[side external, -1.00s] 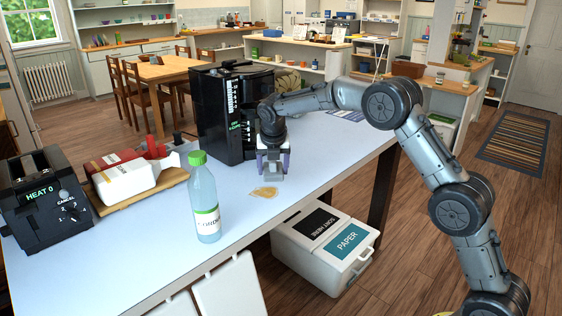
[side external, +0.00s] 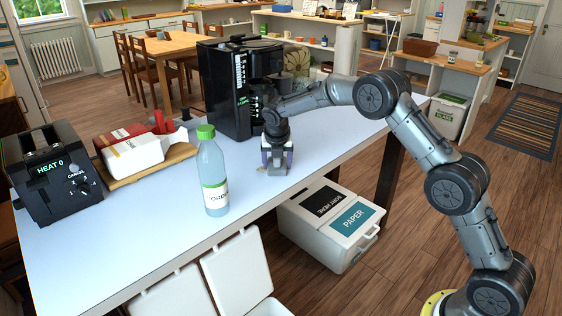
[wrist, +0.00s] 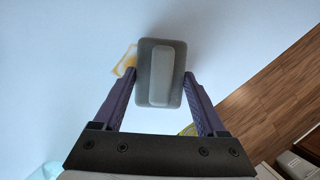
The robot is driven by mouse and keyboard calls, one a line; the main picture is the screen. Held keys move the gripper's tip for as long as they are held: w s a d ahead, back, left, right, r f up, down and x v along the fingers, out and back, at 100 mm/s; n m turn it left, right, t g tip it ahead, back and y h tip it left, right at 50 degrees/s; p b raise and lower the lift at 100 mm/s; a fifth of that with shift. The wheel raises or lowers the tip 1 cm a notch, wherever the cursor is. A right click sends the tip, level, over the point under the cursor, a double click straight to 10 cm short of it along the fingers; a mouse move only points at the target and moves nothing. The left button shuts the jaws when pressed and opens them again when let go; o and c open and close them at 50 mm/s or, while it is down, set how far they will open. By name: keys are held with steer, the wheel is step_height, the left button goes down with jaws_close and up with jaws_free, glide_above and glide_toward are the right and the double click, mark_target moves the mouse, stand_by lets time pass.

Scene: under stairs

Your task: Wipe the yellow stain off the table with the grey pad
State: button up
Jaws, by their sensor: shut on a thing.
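My gripper (side external: 277,158) is shut on the grey pad (side external: 277,171), with one finger on each side of its raised grip. In the wrist view the pad (wrist: 145,98) sits between the fingertips of my gripper (wrist: 160,78). The yellow stain (wrist: 124,62) shows at the pad's left edge as a thin, smeared patch; the pad hides any part beneath it. The pad is at the surface of the pale blue table (side external: 150,240); I cannot tell whether it presses on it.
A black coffee machine (side external: 225,95) stands close behind. A toaster (side external: 55,180) and a board (side external: 150,170) with a white-and-red box are further left. The table's front edge is near.

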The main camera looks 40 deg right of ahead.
mark_target(276, 170)
steer(key=shift+w, duration=3.1)
steer(key=shift+s+f, duration=0.1)
steer(key=shift+s, duration=3.9)
steer(key=shift+s+a, duration=0.15)
steer(key=shift+a, duration=0.9)
steer(key=shift+w+a, duration=0.2)
steer(key=shift+w, duration=3.95)
steer(key=shift+s, duration=4.15)
steer(key=shift+w+r, duration=0.1)
steer(key=shift+r, duration=4.05)
